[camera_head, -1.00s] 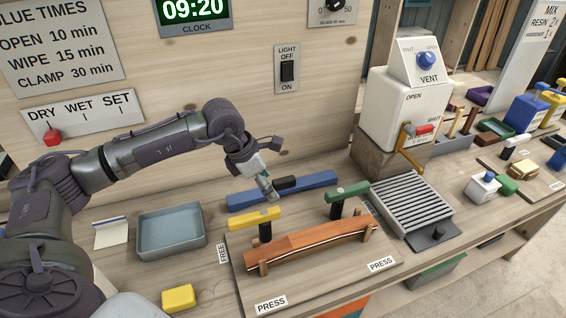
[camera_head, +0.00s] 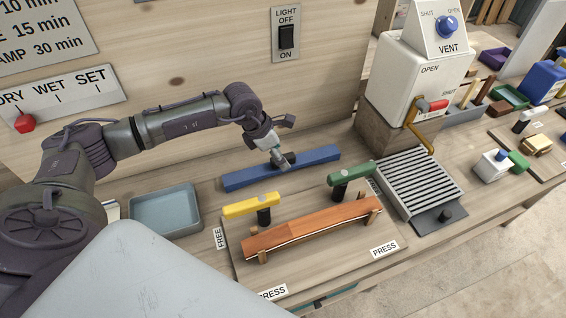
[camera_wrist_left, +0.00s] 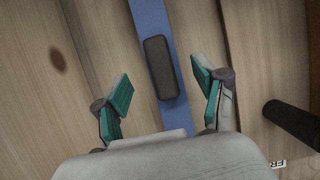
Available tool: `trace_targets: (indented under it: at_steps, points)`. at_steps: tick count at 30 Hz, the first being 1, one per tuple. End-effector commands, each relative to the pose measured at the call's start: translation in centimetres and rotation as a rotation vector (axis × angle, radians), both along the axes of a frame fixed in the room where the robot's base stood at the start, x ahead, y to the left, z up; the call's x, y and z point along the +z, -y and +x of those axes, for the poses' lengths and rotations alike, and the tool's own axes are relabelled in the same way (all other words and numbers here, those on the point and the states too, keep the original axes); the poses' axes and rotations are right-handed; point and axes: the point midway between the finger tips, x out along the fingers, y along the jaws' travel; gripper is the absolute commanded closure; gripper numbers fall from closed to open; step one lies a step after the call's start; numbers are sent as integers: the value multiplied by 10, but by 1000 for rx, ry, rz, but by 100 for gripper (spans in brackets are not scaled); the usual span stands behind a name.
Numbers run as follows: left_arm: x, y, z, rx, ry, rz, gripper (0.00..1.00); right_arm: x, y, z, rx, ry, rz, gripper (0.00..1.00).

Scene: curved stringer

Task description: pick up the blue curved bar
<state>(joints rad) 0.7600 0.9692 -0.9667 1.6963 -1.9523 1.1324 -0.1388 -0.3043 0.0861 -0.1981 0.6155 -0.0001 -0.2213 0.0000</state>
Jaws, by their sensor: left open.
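The blue bar (camera_head: 240,179) lies on the bench along the back wall, behind the wooden press board. A dark block-shaped handle sits on its middle; it shows clearly in the left wrist view (camera_wrist_left: 161,67). The bar also shows in the left wrist view (camera_wrist_left: 148,18), running up the picture between the fingers. My left gripper (camera_head: 281,164) is just above the bar, by the handle. In the wrist view the left gripper (camera_wrist_left: 166,90) is open, teal fingertips on either side of the bar and handle, apart from both. My right gripper is not in view.
In front stands a curved wooden piece (camera_head: 310,228) on a board, with a yellow-handled clamp (camera_head: 252,206) and a green-handled clamp (camera_head: 350,174). A blue-grey tray (camera_head: 166,211) is to the left. A slatted rack (camera_head: 418,193) and white dispenser (camera_head: 415,80) stand right.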

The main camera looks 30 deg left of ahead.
Motion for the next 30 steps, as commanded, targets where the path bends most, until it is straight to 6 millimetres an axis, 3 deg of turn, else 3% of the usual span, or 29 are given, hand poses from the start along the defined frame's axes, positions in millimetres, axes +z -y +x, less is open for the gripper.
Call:
trace_targets:
  at_steps: [4, 10, 19, 30]
  points:
    - [-14, 8, 5, -1, -6, -2, 29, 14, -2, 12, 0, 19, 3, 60]
    - [-40, 15, 13, 0, -3, -2, 29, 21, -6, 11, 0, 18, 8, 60]
    - [-47, 16, 15, 0, -1, 0, 29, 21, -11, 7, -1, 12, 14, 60]
    - [-46, 16, 15, 0, -1, 0, 89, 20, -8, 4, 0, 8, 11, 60]
